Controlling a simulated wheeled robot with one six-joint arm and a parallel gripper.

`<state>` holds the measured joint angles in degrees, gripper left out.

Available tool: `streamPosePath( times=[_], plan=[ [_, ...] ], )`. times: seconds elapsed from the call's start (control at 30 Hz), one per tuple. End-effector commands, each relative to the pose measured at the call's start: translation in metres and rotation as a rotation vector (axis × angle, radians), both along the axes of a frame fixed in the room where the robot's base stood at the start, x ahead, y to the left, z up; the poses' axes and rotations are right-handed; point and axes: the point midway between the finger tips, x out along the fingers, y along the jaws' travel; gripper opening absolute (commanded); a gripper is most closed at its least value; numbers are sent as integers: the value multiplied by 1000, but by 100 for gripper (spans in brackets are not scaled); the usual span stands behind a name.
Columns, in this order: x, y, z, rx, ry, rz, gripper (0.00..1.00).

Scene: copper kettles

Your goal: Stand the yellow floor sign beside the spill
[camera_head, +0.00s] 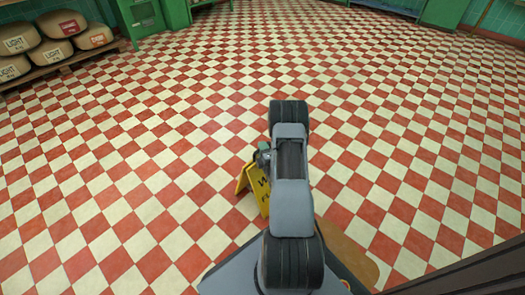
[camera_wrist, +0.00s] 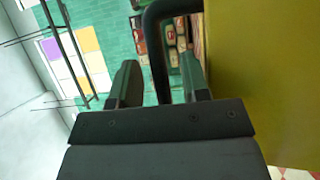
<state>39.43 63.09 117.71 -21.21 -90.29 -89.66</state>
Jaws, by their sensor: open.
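The yellow floor sign (camera_head: 252,185) stands on the checkered floor just left of my arm in the head view, upright, with dark lettering partly hidden by the arm. In the wrist view its yellow panel (camera_wrist: 265,80) fills the right side, and its black handle (camera_wrist: 158,55) shows between my fingers. My gripper (camera_wrist: 161,80) is open around the handle; I cannot tell whether either finger touches it. In the head view the gripper is mostly hidden by my arm. A tan-brown patch (camera_head: 358,258), probably the spill, lies right of the arm's base, partly covered by my body.
Several sacks (camera_head: 55,50) sit on a low wooden rack (camera_head: 60,70) at the far left. Green cabinets (camera_head: 140,18) stand along the back. A dark edge (camera_head: 470,270) cuts across the lower right. The red and cream floor (camera_head: 400,110) is otherwise clear.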

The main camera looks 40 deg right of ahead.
Motion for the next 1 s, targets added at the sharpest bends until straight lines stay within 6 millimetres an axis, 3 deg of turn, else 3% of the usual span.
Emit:
streamPosePath(
  times=[0.17, 0.6, 0.8, 0.9, 1.0],
  plan=[
    [-3, 1, 4, 2, 2, -1, 42],
    [-79, 25, 4, 3, 4, -3, 42],
    [-103, 33, 4, 1, 3, -1, 42],
    [-108, 36, 5, 4, 5, 3, 42],
    [-99, 37, 10, 31, 33, 26, 42]
  ],
)
